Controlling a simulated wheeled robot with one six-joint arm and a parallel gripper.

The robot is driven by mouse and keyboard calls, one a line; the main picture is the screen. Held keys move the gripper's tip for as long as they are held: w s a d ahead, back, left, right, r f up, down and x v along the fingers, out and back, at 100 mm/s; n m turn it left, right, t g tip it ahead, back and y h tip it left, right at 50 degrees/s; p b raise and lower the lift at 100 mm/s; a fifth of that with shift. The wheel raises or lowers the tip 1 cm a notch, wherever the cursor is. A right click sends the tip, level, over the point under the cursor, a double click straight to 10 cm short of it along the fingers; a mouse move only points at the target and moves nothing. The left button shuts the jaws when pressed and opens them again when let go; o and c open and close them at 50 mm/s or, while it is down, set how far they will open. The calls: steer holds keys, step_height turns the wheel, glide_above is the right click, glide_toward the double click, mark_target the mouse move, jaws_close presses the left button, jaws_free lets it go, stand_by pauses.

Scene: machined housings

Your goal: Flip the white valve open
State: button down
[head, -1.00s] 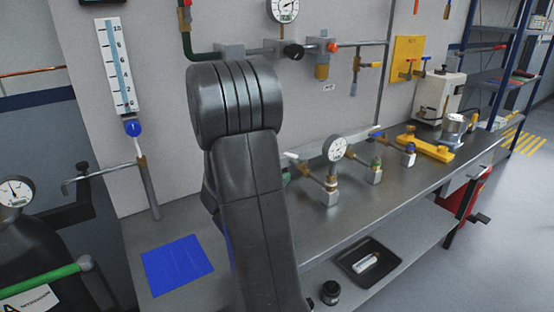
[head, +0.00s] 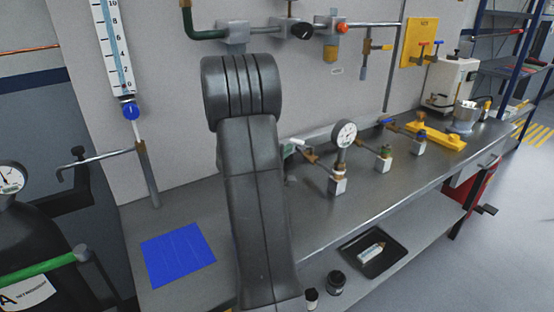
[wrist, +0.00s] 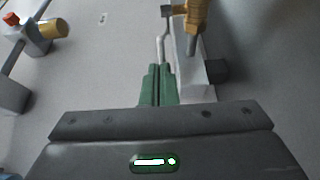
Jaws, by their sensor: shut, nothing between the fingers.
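The white valve handle (head: 294,144) shows just right of my arm in the head view, beside a brass fitting (head: 310,155) on the pipe that leads to a round gauge (head: 345,133). My arm hides part of this area. In the wrist view, my gripper's green fingers (wrist: 158,86) are together with nothing between them. A brass fitting (wrist: 197,14) with a grey stem is ahead of them to the right, above a pale block. I cannot tell for sure whether the fingers touch the handle.
A blue mat (head: 178,254) lies at left. Wall piping (head: 265,33) runs above. A black tray (head: 371,252) is on the lower shelf.

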steer(key=shift+x, duration=1.65)
steer(key=shift+r, duration=0.1)
steer(key=shift+w+d+m+g+h+p, duration=0.15)
steer(key=shift+w+m+g+h+p, duration=1.35)
steer(key=shift+p, duration=3.6)
steer(key=shift+t+h, duration=0.3)
steer(key=b, duration=0.2)
glide_toward(293, 141)
steer(key=v, duration=0.4)
